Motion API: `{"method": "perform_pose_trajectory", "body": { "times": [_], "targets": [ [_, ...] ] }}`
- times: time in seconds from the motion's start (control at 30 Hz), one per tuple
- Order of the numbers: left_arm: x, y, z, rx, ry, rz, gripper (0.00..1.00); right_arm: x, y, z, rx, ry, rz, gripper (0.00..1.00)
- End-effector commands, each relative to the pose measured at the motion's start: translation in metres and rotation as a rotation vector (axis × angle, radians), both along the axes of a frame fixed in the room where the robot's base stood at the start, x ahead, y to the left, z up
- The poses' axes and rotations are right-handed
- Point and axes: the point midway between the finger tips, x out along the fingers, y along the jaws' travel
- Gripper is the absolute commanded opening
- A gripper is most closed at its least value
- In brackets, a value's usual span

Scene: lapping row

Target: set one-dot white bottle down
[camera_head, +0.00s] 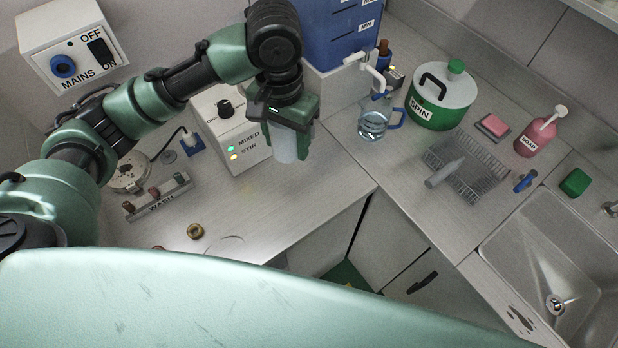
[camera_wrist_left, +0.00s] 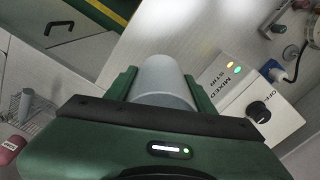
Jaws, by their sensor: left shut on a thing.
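My left gripper (camera_head: 288,133) is shut on a pale white bottle (camera_head: 284,152). It holds the bottle in front of the mixer box, above the counter. In the left wrist view the bottle (camera_wrist_left: 161,78) sits between the two green fingers of the left gripper (camera_wrist_left: 160,85). No dot shows on the side of the bottle in sight. Whether its base touches the counter (camera_head: 310,200) is hard to tell. My right gripper is not in view.
The mixer box (camera_head: 232,128) with lit lamps stands beside the bottle. A water jug (camera_head: 373,120), a green spin pot (camera_head: 443,97) and a wire rack (camera_head: 466,170) are at the right.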

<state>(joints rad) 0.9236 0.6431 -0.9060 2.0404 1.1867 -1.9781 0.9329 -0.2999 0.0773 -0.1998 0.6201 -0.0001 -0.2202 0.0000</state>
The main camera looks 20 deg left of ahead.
Motion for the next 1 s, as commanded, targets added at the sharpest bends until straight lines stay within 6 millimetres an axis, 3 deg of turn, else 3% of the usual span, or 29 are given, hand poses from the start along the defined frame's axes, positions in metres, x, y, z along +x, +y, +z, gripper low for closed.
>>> {"method": "perform_pose_trajectory", "body": {
  "times": [0.17, 0.7, 1.0],
  "targets": [
    [0.011, -0.011, -0.011, -0.001, 0.014, -0.059, 0.13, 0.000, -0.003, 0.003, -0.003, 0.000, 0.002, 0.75],
    [0.011, -0.010, -0.140, 0.002, 0.014, -0.062, 0.13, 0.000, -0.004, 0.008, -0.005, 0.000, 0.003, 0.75],
    [0.011, -0.010, -0.173, 0.002, 0.013, -0.064, 0.13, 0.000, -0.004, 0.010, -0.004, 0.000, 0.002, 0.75]
  ]
}}
